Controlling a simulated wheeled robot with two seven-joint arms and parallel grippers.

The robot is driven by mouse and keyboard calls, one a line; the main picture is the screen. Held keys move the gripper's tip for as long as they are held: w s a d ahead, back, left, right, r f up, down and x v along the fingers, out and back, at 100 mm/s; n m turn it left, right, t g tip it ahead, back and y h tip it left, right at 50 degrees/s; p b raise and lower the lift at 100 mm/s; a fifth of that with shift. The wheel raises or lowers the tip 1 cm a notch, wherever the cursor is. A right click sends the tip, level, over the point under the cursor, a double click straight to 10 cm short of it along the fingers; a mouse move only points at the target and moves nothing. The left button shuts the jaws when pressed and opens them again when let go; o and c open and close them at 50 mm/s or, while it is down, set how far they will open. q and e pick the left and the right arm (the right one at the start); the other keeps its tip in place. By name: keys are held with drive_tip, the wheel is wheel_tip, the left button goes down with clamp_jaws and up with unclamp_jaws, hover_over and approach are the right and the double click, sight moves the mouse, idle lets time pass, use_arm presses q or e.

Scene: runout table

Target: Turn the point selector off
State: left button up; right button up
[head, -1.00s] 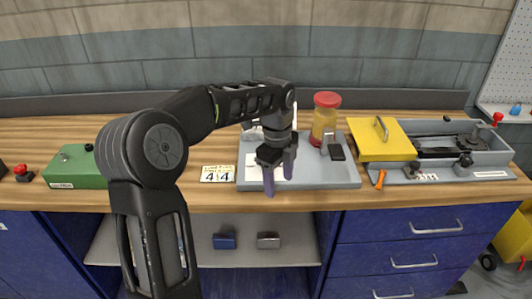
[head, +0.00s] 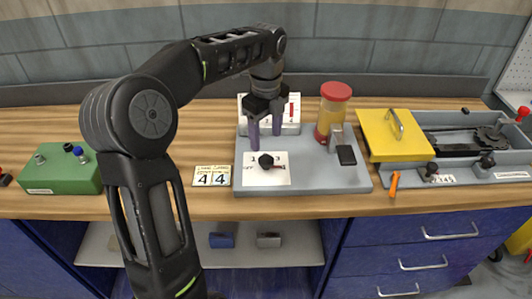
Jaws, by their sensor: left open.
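The point selector is a black knob (head: 266,161) on a white label plate (head: 266,178), at the front left of a grey panel (head: 330,180). Small markings stand around it, with what looks like OFF on its left. Its pointer seems to reach right, with a reddish mark near its end; the exact setting is too small to read surely. My left gripper (head: 265,140) is open and empty, its two purple fingers pointing down just behind and above the knob, apart from it as far as I can tell. My right gripper is out of view.
A white gauge box (head: 289,112) stands behind my gripper. A red-lidded yellow jar (head: 332,112) and a black switch (head: 346,155) are to the right. A yellow cover (head: 397,135) lies further right. A "4 4" card (head: 212,176) and green box (head: 64,168) are left.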

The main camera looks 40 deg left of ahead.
sight(266, 159)
use_arm(q)
drive_tip(key=shift+w+a+f, duration=0.1)
drive_tip(key=shift+f, duration=0.4)
wheel_tip(266, 159, down, 7)
drive_tip(key=shift+p, duration=0.45)
clamp_jaws()
